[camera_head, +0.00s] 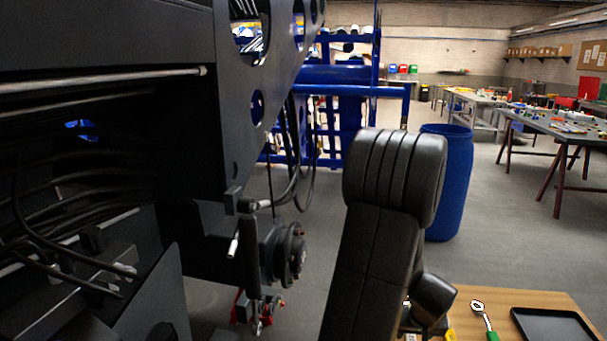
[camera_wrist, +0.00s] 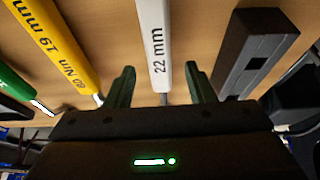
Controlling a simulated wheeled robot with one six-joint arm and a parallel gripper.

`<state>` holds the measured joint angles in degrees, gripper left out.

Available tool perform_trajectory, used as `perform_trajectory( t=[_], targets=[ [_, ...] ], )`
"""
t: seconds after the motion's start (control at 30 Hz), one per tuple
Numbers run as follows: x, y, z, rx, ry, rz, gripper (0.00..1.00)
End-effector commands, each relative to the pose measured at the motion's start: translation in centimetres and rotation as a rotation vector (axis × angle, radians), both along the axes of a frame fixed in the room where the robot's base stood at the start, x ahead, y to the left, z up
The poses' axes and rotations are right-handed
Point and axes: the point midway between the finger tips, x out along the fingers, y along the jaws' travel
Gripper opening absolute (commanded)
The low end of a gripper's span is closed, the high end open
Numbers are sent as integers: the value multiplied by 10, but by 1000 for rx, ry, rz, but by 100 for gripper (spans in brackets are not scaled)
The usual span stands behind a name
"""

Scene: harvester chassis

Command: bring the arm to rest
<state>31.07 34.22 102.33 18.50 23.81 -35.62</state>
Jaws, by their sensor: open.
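My arm (camera_head: 385,220) stands folded in the middle of the head view, over the near edge of a wooden table (camera_head: 530,300). My gripper (camera_wrist: 159,69) shows in the wrist view with its two dark fingers apart. A white handle marked "22 mm" (camera_wrist: 155,40) lies in line with the gap between the fingers; no finger visibly presses on it. A yellow handle marked "19 mm 80 Nm" (camera_wrist: 58,42) lies to the left, and a dark grey block-like tool (camera_wrist: 255,52) to the right. In the head view the fingers are hidden behind my arm.
A green-handled tool (camera_head: 484,318) and a black tray (camera_head: 553,325) lie on the table. The dark harvester chassis (camera_head: 190,130) fills the left, with hoses and a hub. A blue barrel (camera_head: 452,185) stands behind my arm. Grey floor is open to the right.

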Motion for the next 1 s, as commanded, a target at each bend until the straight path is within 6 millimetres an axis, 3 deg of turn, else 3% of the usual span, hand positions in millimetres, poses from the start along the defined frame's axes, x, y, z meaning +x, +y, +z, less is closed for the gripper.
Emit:
perform_trajectory(
  t=[0.27,1.0],
  targets=[
    [0,0,-11,0,-1,0,49],
    [-43,8,101,-3,-4,0,49]
  ],
)
